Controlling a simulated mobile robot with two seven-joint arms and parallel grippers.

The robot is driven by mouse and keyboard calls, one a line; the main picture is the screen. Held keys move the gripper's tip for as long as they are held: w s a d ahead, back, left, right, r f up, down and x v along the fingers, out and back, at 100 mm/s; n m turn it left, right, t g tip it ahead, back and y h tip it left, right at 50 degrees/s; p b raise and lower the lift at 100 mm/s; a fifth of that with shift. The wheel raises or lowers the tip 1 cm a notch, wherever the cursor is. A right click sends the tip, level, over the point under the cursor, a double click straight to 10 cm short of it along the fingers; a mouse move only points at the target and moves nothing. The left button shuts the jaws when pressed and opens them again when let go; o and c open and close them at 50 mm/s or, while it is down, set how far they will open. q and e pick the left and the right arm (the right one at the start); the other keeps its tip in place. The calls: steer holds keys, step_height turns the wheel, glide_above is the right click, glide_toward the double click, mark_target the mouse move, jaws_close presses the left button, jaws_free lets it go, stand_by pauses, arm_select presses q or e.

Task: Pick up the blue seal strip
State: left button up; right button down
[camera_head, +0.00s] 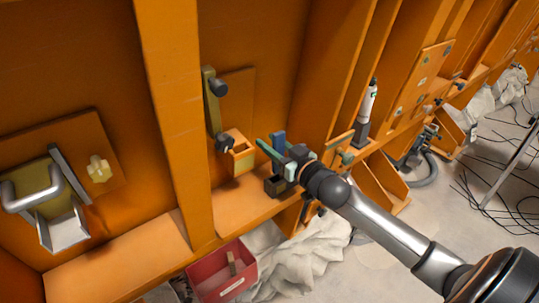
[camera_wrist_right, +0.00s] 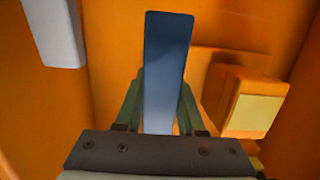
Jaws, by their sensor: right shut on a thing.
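The blue seal strip (camera_wrist_right: 166,70) stands long and upright between the two green fingers of my right gripper (camera_wrist_right: 161,112) in the right wrist view. The fingers are shut on it, one on each side. In the head view my right gripper (camera_head: 274,150) reaches in from the lower right, in front of an orange panel. The blue strip (camera_head: 279,142) shows there as a short dark blue piece at the fingers. A dark block (camera_head: 277,187) sits just below the gripper on the ledge. My left gripper is not in view.
An orange box (camera_head: 240,160) is mounted left of the gripper, close by. A red bin (camera_head: 222,275) stands below. A white and black cylinder (camera_head: 367,105) stands to the right. Orange uprights (camera_head: 178,110) border the bays. Cables (camera_head: 500,180) lie on the floor at right.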

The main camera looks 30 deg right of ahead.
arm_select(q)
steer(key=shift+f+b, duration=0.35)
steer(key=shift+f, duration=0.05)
arm_select(e)
steer(key=s+d, duration=0.1)
steer(key=s, duration=1.6)
steer(key=shift+s+d+f, duration=0.15)
steer(key=shift+s+f, duration=0.1)
steer(key=shift+s, duration=0.05)
